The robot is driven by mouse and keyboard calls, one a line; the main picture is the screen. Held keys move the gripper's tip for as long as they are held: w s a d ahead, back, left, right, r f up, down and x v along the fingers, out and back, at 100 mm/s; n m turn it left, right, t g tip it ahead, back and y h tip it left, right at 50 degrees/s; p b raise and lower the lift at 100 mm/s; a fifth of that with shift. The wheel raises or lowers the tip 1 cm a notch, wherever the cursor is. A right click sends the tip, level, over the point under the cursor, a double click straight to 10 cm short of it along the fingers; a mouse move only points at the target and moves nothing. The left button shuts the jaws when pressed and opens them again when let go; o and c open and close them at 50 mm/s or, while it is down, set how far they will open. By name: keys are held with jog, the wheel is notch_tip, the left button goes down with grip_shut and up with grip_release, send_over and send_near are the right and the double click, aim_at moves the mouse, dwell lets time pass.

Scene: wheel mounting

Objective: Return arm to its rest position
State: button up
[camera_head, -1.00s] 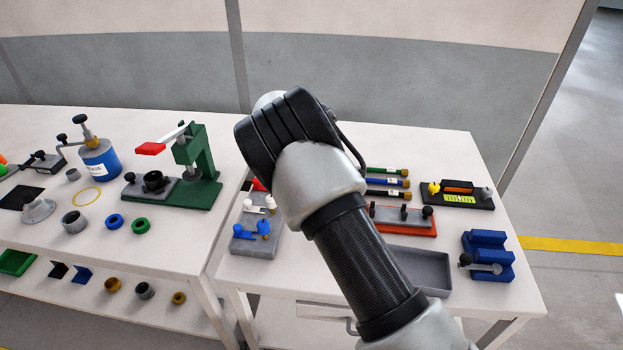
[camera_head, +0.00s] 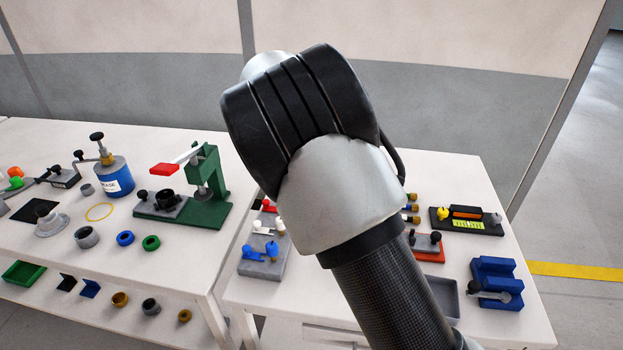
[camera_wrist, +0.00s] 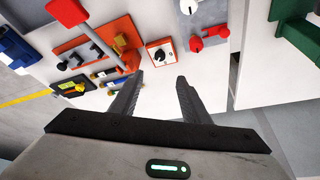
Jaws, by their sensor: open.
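My gripper shows in the wrist view (camera_wrist: 157,90), with two dark fingers apart and nothing between them. The fingers point towards the right-hand table (camera_wrist: 222,100), above its surface, and touch nothing that I can see. In the head view my arm rises from the lower right and bends at a black and silver joint. The gripper itself is hidden there behind the arm.
The right table (camera_head: 520,320) carries a blue block fixture (camera_head: 497,283), a black level holder (camera_head: 466,221) and a grey fixture (camera_head: 262,260). A green press (camera_head: 205,190) and blue grease can (camera_head: 115,176) stand on the left table. A wall rises behind.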

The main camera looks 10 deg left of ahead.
jog(key=shift+s+r, duration=0.15)
jog(key=shift+r, duration=0.3)
jog(key=shift+a, duration=0.1)
jog(key=s+d+r+n+y, duration=0.1)
jog(key=s+d+r+y, duration=0.1)
jog(key=s+d+r, duration=0.6)
jog(key=s+d+r+n+y, duration=0.1)
jog(key=s+d+r, duration=0.4)
jog(key=d, duration=0.6)
jog(key=s+d+n+t, duration=0.15)
jog(key=s+d, duration=0.25)
jog(key=s, duration=0.6)
jog(key=s+d+n, duration=0.2)
jog(key=s+d, duration=0.2)
jog(key=s, duration=0.5)
notch_tip(320, 180, up, 12)
jog(key=p, duration=1.2)
jog(key=shift+s+d+r+h, duration=0.2)
jog(key=shift+s+h, duration=0.1)
jog(key=shift+h, duration=0.1)
